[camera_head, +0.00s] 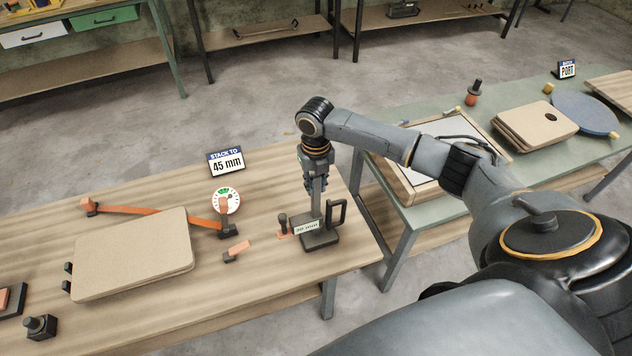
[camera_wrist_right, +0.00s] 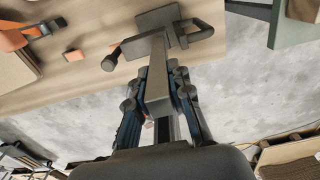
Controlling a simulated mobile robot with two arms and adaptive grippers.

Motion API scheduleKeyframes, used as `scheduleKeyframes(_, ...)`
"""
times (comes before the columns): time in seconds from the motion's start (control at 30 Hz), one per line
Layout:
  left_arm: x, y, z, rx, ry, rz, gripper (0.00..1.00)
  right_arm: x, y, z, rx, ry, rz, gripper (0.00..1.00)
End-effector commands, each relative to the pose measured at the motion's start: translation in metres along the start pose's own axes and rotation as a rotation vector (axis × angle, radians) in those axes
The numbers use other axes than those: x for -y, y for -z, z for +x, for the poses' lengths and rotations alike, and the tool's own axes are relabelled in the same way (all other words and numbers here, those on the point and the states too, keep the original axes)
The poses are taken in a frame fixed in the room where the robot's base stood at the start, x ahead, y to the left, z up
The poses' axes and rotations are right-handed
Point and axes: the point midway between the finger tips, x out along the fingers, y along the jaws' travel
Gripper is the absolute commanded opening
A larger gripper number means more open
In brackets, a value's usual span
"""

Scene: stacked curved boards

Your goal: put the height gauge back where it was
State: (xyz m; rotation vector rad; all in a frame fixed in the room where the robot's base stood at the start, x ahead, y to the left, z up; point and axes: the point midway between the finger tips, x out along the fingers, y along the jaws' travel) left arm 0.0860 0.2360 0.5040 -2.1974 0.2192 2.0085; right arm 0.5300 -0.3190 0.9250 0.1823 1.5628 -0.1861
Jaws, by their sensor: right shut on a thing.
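The height gauge has a dark base (camera_head: 318,240), an upright grey post and a black loop handle. A white label with a mm reading is on its front. It is at the right end of the wooden table (camera_head: 150,225); I cannot tell whether its base touches the top. My right gripper (camera_head: 316,184) comes from above and is shut on the post. In the right wrist view the post (camera_wrist_right: 158,75) runs between the fingers (camera_wrist_right: 160,100), with the base beyond. My left gripper is not in view.
A stack of curved boards (camera_head: 135,255) lies to the left, with an orange arm and round dial (camera_head: 227,200) behind it. A "STACK TO 45 mm" sign (camera_head: 226,161) stands at the back. A small orange-and-black block (camera_head: 237,250) lies left of the gauge. A green table (camera_head: 420,212) is at right.

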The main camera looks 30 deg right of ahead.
Motion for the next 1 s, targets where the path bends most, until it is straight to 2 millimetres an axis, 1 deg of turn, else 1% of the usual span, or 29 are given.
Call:
scheduleKeyframes(0.17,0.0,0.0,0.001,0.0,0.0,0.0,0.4,0.0,-0.001,0.001,0.002,-0.001,0.001,0.0)
scheduleKeyframes(0.2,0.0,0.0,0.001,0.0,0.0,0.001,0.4,0.0,0.0,0.002,0.0,0.0,0.001,0.26)
scheduleKeyframes(0.27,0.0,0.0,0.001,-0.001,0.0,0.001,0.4,0.0,0.0,0.002,0.0,0.0,0.001,0.38)
scheduleKeyframes(0.3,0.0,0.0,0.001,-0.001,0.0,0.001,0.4,0.0,0.0,0.002,0.0,0.0,0.001,0.43)
scheduleKeyframes(0.57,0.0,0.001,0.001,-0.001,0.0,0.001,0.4,0.0,0.0,0.002,0.0,0.0,0.001,0.43)
scheduleKeyframes(0.7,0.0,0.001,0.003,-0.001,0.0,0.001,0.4,0.0,-0.001,-0.005,0.001,0.0,0.001,0.43)
scheduleKeyframes(0.77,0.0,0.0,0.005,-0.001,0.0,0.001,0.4,0.0,-0.001,-0.013,0.003,-0.001,0.0,0.43)
scheduleKeyframes(0.87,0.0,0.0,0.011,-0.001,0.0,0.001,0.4,0.0,-0.002,-0.032,0.005,-0.001,0.001,0.43)
scheduleKeyframes(1.0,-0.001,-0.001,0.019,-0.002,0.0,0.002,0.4,0.0,-0.002,-0.063,0.006,-0.002,0.001,0.43)
